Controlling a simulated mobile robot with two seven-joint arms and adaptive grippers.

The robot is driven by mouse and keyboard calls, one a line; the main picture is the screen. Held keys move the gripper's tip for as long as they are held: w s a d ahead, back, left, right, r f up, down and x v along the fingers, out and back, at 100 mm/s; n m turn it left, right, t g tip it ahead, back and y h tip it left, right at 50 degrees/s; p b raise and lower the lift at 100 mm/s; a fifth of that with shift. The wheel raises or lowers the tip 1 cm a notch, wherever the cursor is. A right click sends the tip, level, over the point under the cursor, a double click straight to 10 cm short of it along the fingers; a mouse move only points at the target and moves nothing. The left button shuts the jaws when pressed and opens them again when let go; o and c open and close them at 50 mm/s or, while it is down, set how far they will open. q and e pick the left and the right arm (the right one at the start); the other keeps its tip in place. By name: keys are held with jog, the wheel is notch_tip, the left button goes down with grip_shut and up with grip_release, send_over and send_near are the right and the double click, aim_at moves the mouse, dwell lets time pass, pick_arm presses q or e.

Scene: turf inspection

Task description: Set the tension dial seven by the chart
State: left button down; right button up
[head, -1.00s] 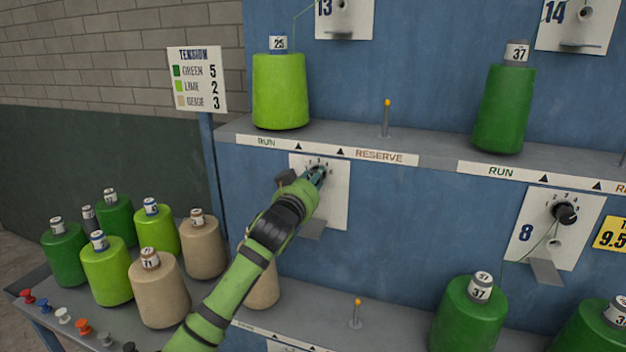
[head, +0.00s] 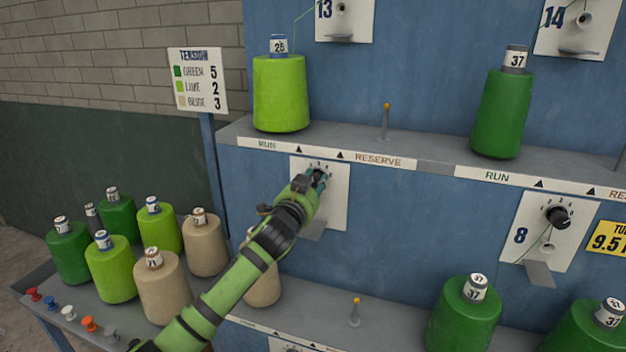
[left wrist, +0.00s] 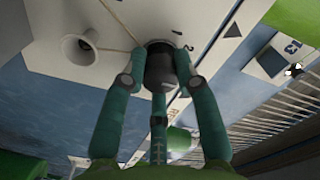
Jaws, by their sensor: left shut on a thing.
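The tension chart (head: 197,80) on a post reads green 5, lime 2 and beige 3. My left gripper (head: 317,178) is at the dial on a white plate (head: 336,203), left of plate 8. In the left wrist view, the fingers of my left gripper (left wrist: 158,76) are shut around the black dial knob (left wrist: 159,62). The plate's number and the dial's pointer are hidden, so its setting cannot be read. A lime cone (head: 281,95) stands on the shelf above it, over the word RUN. My right gripper is not in view.
Plate 8 (head: 540,225) with its own black knob is to the right. A shelf edge (head: 400,150) runs above the dial. Several green, lime and beige cones stand on a cart (head: 120,325) at left. A beige cone (head: 262,288) is partly behind my left arm.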

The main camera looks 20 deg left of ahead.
pick_arm(q)
jog(key=shift+r+m, duration=0.2)
jog(key=shift+m, duration=0.2)
jog(key=c, duration=0.9)
grip_release()
jog(key=shift+f, duration=0.1)
jog(key=shift+s+f, duration=0.1)
jog(key=shift+s, duration=0.1)
jog(key=s, duration=1.1)
jog(key=shift+s+a, duration=0.15)
jog(key=shift+s, duration=0.1)
